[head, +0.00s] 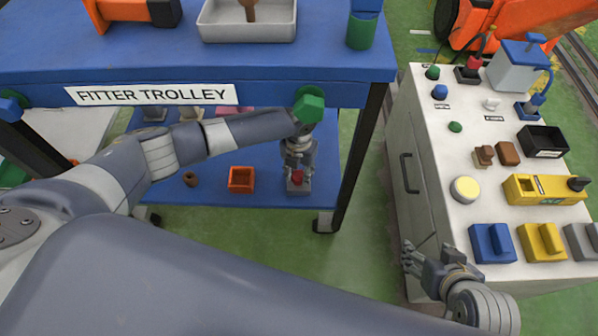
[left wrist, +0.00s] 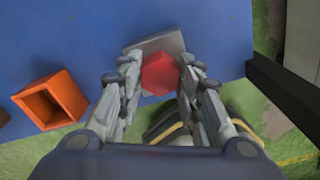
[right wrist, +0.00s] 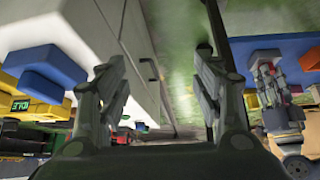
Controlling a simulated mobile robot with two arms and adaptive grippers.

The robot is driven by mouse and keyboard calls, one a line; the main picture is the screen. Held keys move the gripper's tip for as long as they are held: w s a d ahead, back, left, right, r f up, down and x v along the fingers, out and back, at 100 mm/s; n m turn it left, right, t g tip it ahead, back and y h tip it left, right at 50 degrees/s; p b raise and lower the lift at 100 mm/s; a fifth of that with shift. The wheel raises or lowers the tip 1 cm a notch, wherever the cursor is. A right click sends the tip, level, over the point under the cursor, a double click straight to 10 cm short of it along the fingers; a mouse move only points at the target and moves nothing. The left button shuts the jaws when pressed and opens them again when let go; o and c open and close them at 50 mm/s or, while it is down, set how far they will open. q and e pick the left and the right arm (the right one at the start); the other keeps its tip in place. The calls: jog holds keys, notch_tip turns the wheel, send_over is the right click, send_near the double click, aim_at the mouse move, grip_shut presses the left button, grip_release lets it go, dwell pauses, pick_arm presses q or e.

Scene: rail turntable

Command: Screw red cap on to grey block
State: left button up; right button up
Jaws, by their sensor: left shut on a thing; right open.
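The red cap (left wrist: 160,73) sits on top of the grey block (left wrist: 152,46), which rests on the lower blue shelf of the trolley. In the head view the red cap (head: 297,176) and the grey block (head: 299,187) show just below my left gripper (head: 298,170). My left gripper (left wrist: 156,77) is shut on the red cap, with a finger on each side of it. How far the cap is seated on the block cannot be told. My right gripper (head: 408,255) is open and empty beside the white cabinet; its fingers also show in the right wrist view (right wrist: 160,75).
An orange open box (head: 241,180) and a small brown cup (head: 190,179) stand left of the block on the shelf. The trolley's upper top (head: 330,62) lies above my left arm. The white cabinet (head: 440,140) carries several coloured blocks. Green floor lies between.

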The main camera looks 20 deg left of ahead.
pick_arm(q)
jog(key=shift+w+r+m, duration=0.15)
jog(key=shift+m, duration=1.25)
pick_arm(e)
jog(key=shift+w+a+r+t, duration=0.25)
jog(key=shift+w+r, duration=0.1)
jog(key=shift+w, duration=0.25)
jog(key=shift+w+a+r+t, duration=0.2)
jog(key=shift+w+r+t, duration=0.1)
jog(key=shift+w, duration=0.25)
pick_arm(q)
jog(key=o, duration=1.1)
jog(key=shift+o, duration=0.2)
pick_arm(e)
jog(key=shift+s+d, duration=0.1)
pick_arm(q)
jog(key=shift+o, duration=0.5)
